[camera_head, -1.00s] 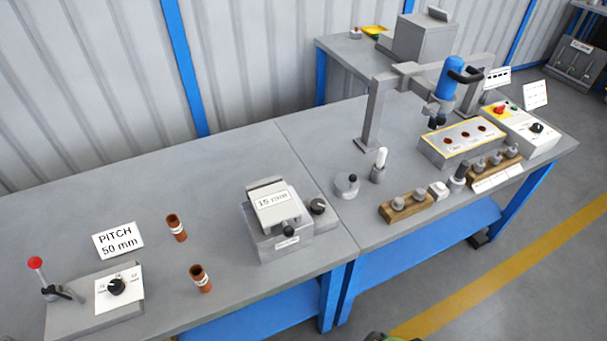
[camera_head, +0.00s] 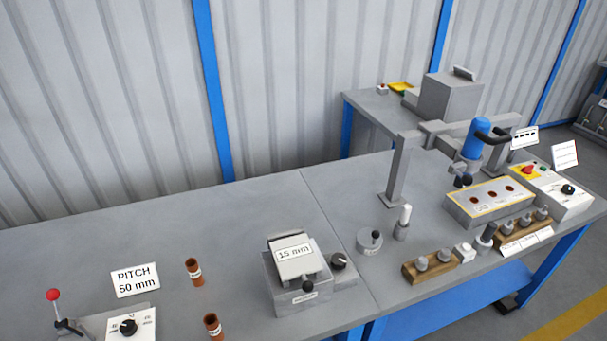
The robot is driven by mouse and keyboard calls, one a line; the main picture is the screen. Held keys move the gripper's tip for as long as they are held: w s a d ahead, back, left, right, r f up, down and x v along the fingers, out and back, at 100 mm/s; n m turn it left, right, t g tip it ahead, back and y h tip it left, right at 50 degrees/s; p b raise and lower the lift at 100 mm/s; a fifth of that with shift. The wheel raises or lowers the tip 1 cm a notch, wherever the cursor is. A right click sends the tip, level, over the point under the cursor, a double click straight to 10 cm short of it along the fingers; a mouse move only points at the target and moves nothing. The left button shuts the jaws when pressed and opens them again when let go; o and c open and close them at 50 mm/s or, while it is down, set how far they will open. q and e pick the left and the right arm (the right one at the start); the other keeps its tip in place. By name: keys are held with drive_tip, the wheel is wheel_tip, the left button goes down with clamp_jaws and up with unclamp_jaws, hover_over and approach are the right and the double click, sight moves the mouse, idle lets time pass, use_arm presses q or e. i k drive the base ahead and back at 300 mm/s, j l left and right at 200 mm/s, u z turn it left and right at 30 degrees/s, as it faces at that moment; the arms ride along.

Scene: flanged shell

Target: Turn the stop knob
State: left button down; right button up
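A grey block with a tilted top plate and a "15 mm" card (camera_head: 293,252) stands on the bench. A black knob (camera_head: 338,261) sits on a low grey base at its right side, and another dark knob (camera_head: 307,286) is on its front. A black knob (camera_head: 128,327) is on the white dial plate at the lower left. The control box at the right has a black knob (camera_head: 568,189) and a red knob on a yellow plate (camera_head: 528,170). The labels are too small to tell which is the stop knob. Neither gripper is in view.
A red-tipped lever (camera_head: 53,295), a "PITCH 50 mm" card (camera_head: 135,281) and two brown tubes (camera_head: 194,271) (camera_head: 213,326) are at the left. A grey frame with a blue tool (camera_head: 474,138) stands at the right. The bench's back left is clear.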

sight(339, 262)
drive_tip(key=l+u, duration=0.35)
drive_tip(key=l, duration=0.4)
drive_tip(key=l+u, duration=0.3)
drive_tip(key=l, duration=0.5)
